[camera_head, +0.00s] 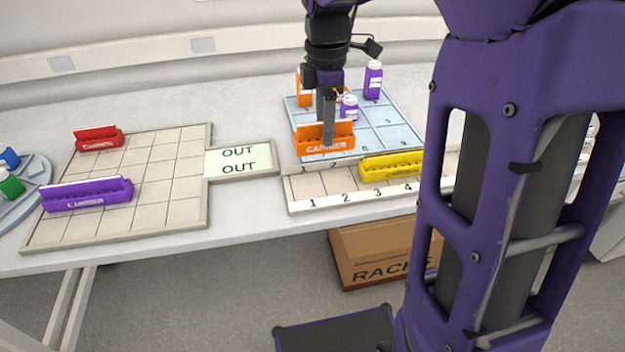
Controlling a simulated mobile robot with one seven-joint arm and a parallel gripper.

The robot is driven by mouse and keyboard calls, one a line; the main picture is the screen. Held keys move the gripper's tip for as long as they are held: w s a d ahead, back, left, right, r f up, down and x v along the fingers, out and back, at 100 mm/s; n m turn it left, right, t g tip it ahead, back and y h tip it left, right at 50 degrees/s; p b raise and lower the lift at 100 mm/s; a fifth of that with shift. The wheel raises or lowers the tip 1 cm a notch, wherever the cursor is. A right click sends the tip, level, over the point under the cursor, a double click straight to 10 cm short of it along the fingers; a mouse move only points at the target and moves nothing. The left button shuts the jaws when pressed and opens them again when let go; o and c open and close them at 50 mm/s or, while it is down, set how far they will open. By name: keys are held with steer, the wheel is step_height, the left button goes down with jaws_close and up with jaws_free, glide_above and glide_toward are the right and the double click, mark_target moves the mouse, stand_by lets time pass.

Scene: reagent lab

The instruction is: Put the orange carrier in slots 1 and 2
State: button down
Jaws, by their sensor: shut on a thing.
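The orange carrier (324,138) is labelled CARRIER and hangs at my gripper (328,120) over the front left part of the blue grid tray. My gripper points down and is shut on the carrier; its fingertips are partly hidden. The numbered slot strip (318,184) lies just in front, with 1, 2, 3 and 4 readable on its front edge. Slots 1 and 2, at its left end, look empty. A yellow carrier (392,166) sits on the strip from about slot 3 rightward, its right end close to my arm column.
The blue grid tray (395,135) holds purple bottles (373,80) and an orange bottle (304,88) behind my gripper. At left, a beige grid board (165,190) carries a red carrier (98,138) and a purple carrier (88,194). An OUT plate (262,160) adjoins it.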

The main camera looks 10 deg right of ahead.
step_height(320, 180, down, 10)
steer(key=shift+r+b, duration=0.2)
steer(key=shift+b, duration=0.6)
steer(key=shift+f, duration=0.2)
steer(key=shift+c, duration=1.4)
jaws_free()
step_height(320, 180, up, 12)
steer(key=shift+r+p, duration=0.25)
steer(key=shift+p, duration=0.85)
steer(key=shift+d, duration=0.1)
